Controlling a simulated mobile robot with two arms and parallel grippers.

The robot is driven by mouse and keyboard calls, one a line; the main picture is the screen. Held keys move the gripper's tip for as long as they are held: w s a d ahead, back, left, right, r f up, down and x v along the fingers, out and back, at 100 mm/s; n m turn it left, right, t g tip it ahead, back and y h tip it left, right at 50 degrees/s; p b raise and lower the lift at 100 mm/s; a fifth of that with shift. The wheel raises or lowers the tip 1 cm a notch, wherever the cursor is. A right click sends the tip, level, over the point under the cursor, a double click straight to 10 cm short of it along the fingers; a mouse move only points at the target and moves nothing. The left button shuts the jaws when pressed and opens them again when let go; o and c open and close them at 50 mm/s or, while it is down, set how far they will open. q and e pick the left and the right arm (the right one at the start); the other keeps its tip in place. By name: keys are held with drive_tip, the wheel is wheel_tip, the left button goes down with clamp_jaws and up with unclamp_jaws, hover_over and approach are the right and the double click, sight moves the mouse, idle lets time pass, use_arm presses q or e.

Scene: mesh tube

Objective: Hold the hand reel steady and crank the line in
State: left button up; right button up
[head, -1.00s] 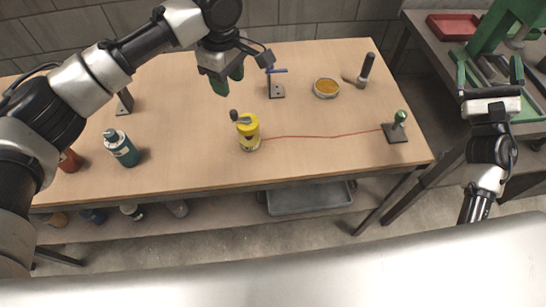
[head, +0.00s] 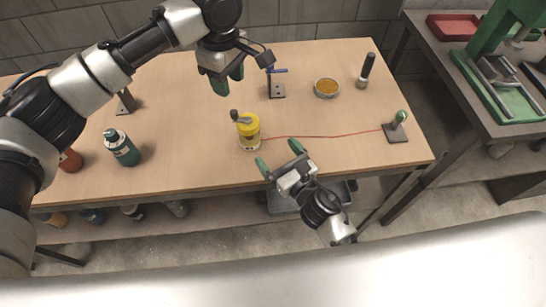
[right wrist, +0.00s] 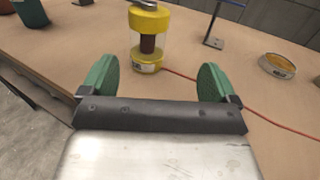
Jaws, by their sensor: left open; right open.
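The hand reel (head: 249,131) stands upright on the table, with a yellow top and a grey crank with a dark knob. In the right wrist view the reel (right wrist: 149,35) stands beyond the fingers, apart from them. A red line (head: 320,136) runs from it to a small dark stand with a green knob (head: 399,124) at the right. My left gripper (head: 229,82) is open and empty above the table, behind the reel. My right gripper (head: 279,157) is open and empty at the table's front edge, in front of and right of the reel; its fingers also show in the right wrist view (right wrist: 153,80).
A teal bottle (head: 121,148) and a red item (head: 70,161) stand at the left. Bare table (head: 190,140) lies left of the reel.

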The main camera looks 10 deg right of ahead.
sight(255, 137)
drive_tip(key=shift+s+a+f, duration=0.2)
drive_tip(key=shift+s+a, duration=0.05)
drive_tip(key=shift+a, duration=0.3)
drive_tip(key=shift+w+a, duration=0.1)
drive_tip(key=shift+a, duration=0.15)
drive_tip(key=x, duration=1)
drive_tip(key=shift+w+a+f, duration=0.1)
drive_tip(key=shift+w+a, duration=0.05)
